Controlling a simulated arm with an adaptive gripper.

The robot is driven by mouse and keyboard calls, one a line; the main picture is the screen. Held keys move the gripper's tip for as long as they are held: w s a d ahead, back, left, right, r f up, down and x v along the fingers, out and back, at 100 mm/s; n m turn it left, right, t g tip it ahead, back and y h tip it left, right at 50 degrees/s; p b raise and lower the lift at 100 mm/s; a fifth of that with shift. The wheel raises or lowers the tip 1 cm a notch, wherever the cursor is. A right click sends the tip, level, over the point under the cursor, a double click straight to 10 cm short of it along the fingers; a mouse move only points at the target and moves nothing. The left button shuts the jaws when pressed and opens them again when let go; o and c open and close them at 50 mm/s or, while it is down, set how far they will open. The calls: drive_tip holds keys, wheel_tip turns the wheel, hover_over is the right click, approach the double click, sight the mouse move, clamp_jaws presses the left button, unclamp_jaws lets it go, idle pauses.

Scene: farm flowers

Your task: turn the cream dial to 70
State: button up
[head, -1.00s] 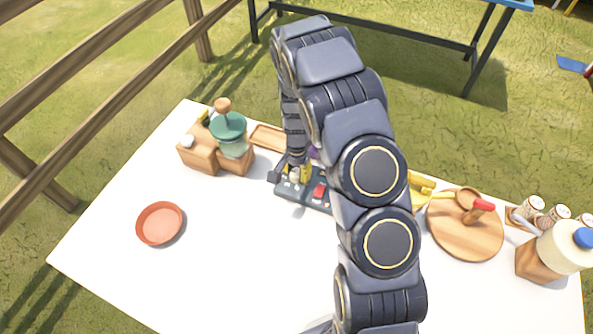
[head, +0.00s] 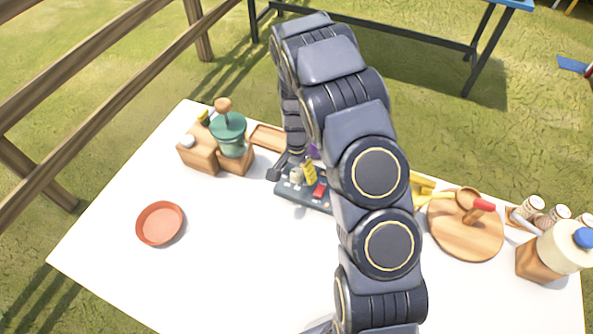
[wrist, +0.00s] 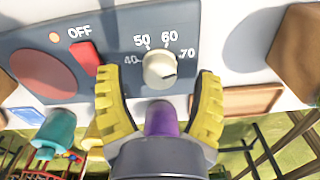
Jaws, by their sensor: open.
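The cream dial (wrist: 159,69) is on the grey-blue control panel (wrist: 115,30), beneath the numbers 40, 50, 60 and 70. Its dark pointer mark faces right and slightly down in the wrist view, a little below the printed 70. My gripper (wrist: 157,80) is open, with one yellow-padded finger on each side of the dial. Gaps show between the pads and the dial; I cannot tell the fingers' height. In the head view, my gripper (head: 291,167) is over the panel (head: 289,191), and the dial (head: 296,176) shows beside a yellow pad.
A red switch (wrist: 84,58) beside OFF and a large red round part (wrist: 42,74) are left of the dial. A purple thing (wrist: 161,119) shows between my fingers. A terracotta dish (head: 159,223) and a wooden block set (head: 198,155) are left; a round board (head: 465,240) is right.

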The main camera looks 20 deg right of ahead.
sight(297, 171)
wheel_tip(297, 171, up, 11)
drive_tip(key=shift+r, duration=0.2)
idle(0.6)
